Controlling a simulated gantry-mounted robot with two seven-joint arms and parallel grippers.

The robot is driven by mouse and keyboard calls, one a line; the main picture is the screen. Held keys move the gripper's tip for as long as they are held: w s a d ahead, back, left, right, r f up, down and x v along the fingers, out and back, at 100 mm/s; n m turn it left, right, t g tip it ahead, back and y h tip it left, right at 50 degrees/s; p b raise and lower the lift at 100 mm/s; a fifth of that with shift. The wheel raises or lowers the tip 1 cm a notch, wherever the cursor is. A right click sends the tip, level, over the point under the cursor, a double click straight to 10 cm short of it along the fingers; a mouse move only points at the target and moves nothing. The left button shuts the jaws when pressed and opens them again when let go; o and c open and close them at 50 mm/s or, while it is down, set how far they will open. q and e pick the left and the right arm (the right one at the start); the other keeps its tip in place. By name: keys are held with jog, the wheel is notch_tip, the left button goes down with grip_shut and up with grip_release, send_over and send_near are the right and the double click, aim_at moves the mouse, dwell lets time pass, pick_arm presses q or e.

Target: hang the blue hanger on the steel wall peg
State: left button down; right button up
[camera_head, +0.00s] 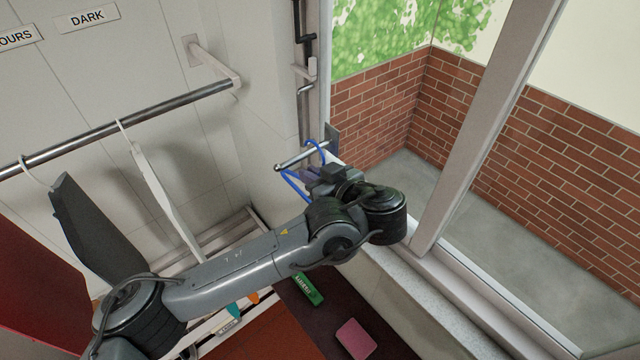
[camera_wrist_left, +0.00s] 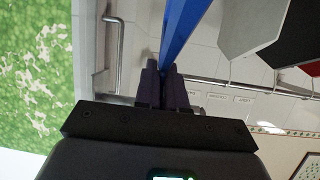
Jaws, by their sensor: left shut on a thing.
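My left gripper (camera_head: 318,178) is beside the window frame, close to the steel wall peg (camera_head: 298,158). It is shut on the blue hanger (camera_head: 293,184), which also shows between the fingers in the left wrist view (camera_wrist_left: 184,28). The fingers (camera_wrist_left: 167,88) pinch the blue bar there. The peg sticks out to the left from a plate by the window. The blue hook arches above the peg's line, near its plate end. I cannot tell whether the hook rests on the peg. The gripper and arm hide part of the hanger. My right gripper is not in view.
The window frame (camera_head: 485,130) and sill are right of the gripper. A green box (camera_head: 307,289) and pink block (camera_head: 356,339) lie below.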

pick_arm(q)
jog(key=shift+w+a+r+p, duration=0.1)
jog(key=shift+w+a+p, duration=0.25)
jog(key=shift+w+a, duration=0.3)
jog(key=shift+w+a+r+p, duration=0.1)
jog(key=shift+w+a+p, duration=0.3)
jog(key=shift+w, duration=0.35)
jog(key=shift+f+b, duration=0.65)
notch_tip(320, 180, down, 3)
jog(key=b, duration=0.3)
jog(key=shift+r, duration=0.2)
jog(key=shift+f, duration=0.1)
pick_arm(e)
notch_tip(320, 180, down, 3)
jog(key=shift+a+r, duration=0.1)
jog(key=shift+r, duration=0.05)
pick_arm(q)
jog(key=c, duration=1.1)
grip_release()
jog(key=shift+c, duration=0.2)
jog(key=shift+b, duration=0.3)
